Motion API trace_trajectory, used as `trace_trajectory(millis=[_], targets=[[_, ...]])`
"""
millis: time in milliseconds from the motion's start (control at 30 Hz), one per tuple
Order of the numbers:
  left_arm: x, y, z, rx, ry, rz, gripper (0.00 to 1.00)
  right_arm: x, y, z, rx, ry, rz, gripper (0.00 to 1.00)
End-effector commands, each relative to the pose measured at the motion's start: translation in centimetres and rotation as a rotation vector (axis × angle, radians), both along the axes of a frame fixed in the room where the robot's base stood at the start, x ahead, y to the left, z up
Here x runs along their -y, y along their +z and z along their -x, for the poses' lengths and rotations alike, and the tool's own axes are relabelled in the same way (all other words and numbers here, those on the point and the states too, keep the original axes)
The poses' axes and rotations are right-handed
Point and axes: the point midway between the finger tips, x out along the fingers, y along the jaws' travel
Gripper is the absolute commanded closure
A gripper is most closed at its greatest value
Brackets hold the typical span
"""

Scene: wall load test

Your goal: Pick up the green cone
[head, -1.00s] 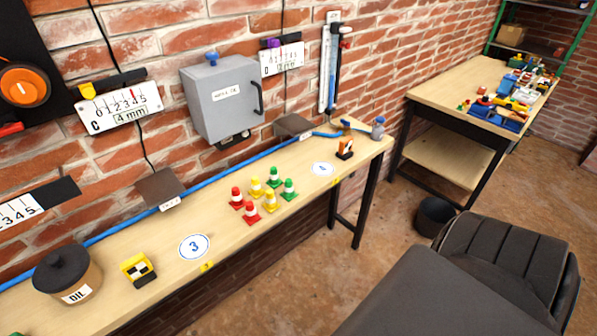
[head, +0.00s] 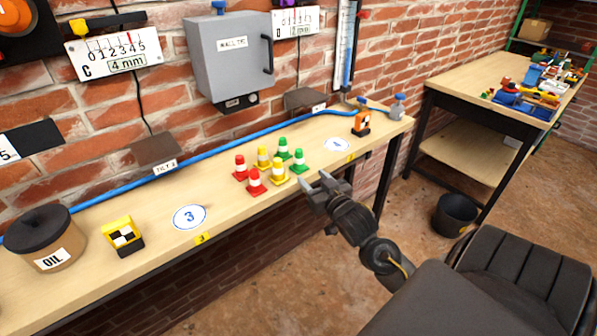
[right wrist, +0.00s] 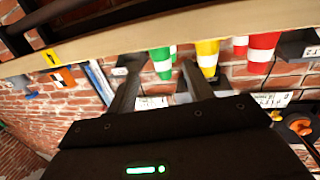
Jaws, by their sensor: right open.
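Two green cones with white bands stand on the wall bench in the head view, a front one (head: 299,162) and a back one (head: 283,149). My right gripper (head: 317,187) is open and empty, just in front of the bench edge, near the front green cone and apart from it. In the right wrist view the picture is upside down. A green cone (right wrist: 160,61) shows between the open fingers, beyond their tips. My left gripper is not in view.
Yellow cones (head: 278,173) and red cones (head: 256,182) stand close to the left of the green ones. Behind them a blue hose (head: 225,146) runs along the wall. An orange-black marker block (head: 361,123) stands to the right. The bench around round label 4 is clear.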

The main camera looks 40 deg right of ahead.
Motion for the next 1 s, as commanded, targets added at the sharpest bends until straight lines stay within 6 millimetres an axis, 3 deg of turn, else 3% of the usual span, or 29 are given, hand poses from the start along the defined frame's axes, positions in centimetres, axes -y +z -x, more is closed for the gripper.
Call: trace_trajectory(millis=[67, 167, 267, 600, 867, 1000], targets=[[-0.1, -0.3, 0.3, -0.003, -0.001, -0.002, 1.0, 0.3, 1.7, 0.0, 0.049, 0.001, 0.003, 0.48], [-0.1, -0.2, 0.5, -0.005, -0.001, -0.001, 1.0, 0.3, 2.5, 0.0, 0.07, 0.002, 0.003, 0.48], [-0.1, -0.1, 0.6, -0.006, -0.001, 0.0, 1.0, 0.4, 2.6, -0.5, 0.071, 0.002, 0.003, 0.48], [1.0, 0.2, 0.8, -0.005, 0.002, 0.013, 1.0, 1.4, 2.5, -5.1, 0.068, 0.002, 0.004, 0.48], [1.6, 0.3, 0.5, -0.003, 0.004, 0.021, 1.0, 1.6, 2.5, -5.9, 0.068, 0.002, 0.004, 0.48], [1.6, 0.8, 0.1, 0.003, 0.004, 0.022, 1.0, 1.8, 2.9, -7.9, 0.07, 0.002, 0.003, 0.48]])
